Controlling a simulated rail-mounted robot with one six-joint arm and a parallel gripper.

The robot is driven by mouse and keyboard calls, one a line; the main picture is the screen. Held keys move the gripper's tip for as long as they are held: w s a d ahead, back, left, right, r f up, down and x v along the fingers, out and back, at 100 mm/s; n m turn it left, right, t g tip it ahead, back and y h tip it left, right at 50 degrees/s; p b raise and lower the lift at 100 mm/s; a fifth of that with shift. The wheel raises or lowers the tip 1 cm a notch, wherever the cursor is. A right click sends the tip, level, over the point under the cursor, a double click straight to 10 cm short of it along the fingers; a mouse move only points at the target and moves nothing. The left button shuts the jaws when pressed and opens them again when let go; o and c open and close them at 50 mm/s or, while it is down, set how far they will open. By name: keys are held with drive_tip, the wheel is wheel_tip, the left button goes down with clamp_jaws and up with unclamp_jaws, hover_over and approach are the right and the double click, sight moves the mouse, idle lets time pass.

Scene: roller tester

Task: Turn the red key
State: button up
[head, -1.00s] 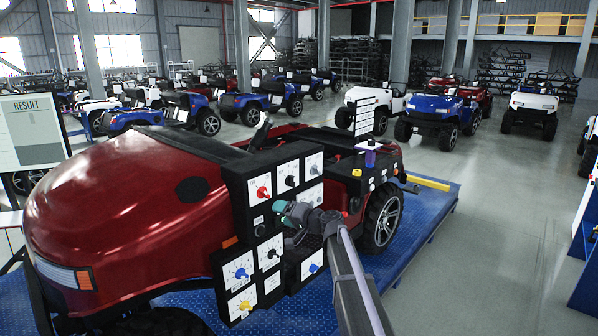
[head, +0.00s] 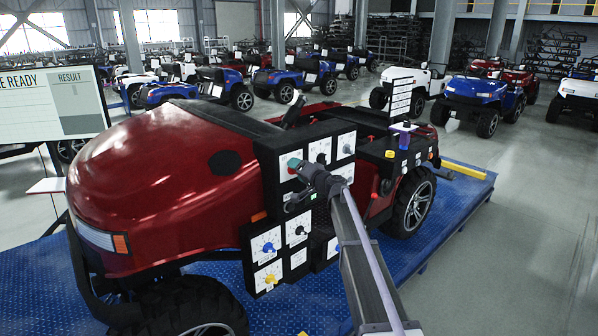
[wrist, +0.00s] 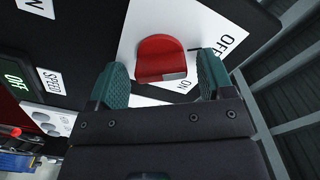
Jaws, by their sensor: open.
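The red key (wrist: 161,58) is a rounded red knob on a white plate (wrist: 130,88) with ON and OFF labels, seen close up in the wrist view. My gripper (wrist: 164,75) is open, with one teal finger to the left of the key and the other to its right. In the head view my gripper (head: 296,165) is at the upper left plate of the black panel (head: 267,165) and hides the key.
Other plates with dark, blue and yellow knobs surround it, including the blue knob (head: 267,247) and yellow knob (head: 270,279). The panel stands beside a red vehicle (head: 165,190) on a blue platform (head: 420,245). A green display (wrist: 14,83) is left in the wrist view.

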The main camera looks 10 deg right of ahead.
drive_tip(key=shift+s, duration=0.1)
drive_tip(key=c, duration=0.9)
drive_tip(key=shift+m, duration=0.3)
drive_tip(key=m, duration=0.6)
drive_tip(key=shift+f, duration=0.15)
drive_tip(key=m, duration=0.3)
drive_tip(key=shift+m, duration=0.4)
drive_tip(key=shift+f+m+b, duration=0.15)
drive_tip(key=shift+m+b, duration=0.15)
drive_tip(key=shift+m, duration=1.5)
